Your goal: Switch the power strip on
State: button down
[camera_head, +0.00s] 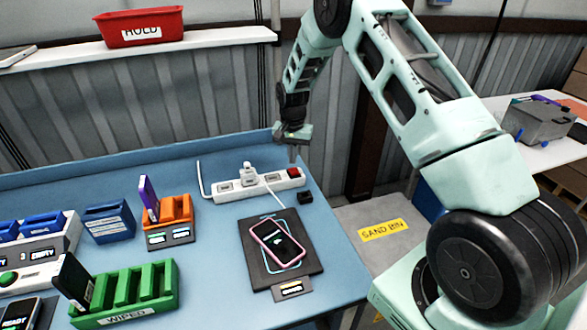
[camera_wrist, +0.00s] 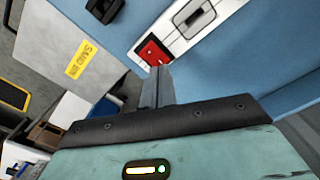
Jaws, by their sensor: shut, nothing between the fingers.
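The white power strip (camera_head: 232,191) lies on the blue bench near its back right, with a white plug (camera_head: 249,174) in it. Its red rocker switch (camera_head: 294,172) is at the right end. The switch also shows in the wrist view (camera_wrist: 152,52), on the white strip (camera_wrist: 190,22). My gripper (camera_head: 293,160) points down just above the switch end, shut and empty. In the wrist view my shut fingers (camera_wrist: 160,72) end close beside the switch. I cannot tell whether they touch it, or which way the rocker is set.
A dark pad (camera_head: 254,270) with a pink-edged phone (camera_head: 278,244) lies in front of the strip. A small black block (camera_head: 305,197) sits near the strip's right end. Orange (camera_head: 176,210) and green (camera_head: 150,288) racks stand left. The bench's right edge is close.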

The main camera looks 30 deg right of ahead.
aim_at(292, 169)
notch_tip(292, 169, up, 5)
jog(key=shift+f+p, duration=0.2)
jog(key=shift+p, duration=1)
jog(key=s+a+r+n+b, duration=0.1)
jog(key=s+a+r+n, duration=0.2)
jog(key=s+a, duration=0.35)
jog(key=s+a+r+n+y+b, duration=0.1)
jog(key=s+a+r+n+b, duration=0.15)
jog(key=a, duration=0.65)
jog(key=s+a+r+n+b, duration=0.1)
jog(key=s+a+r+n, duration=0.2)
jog(key=s+a, duration=0.4)
jog(key=s+a+n+b, duration=0.1)
jog(key=s+a+n, duration=0.2)
jog(key=s, duration=0.8)
jog(key=s+a+n+b, duration=0.2)
jog(key=s+n, duration=0.3)
jog(key=s, duration=0.7)
jog(key=shift+s+a+r, duration=0.15)
jog(key=shift+a+r, duration=0.2)
jog(key=shift+a, duration=0.3)
jog(key=shift+n, duration=0.25)
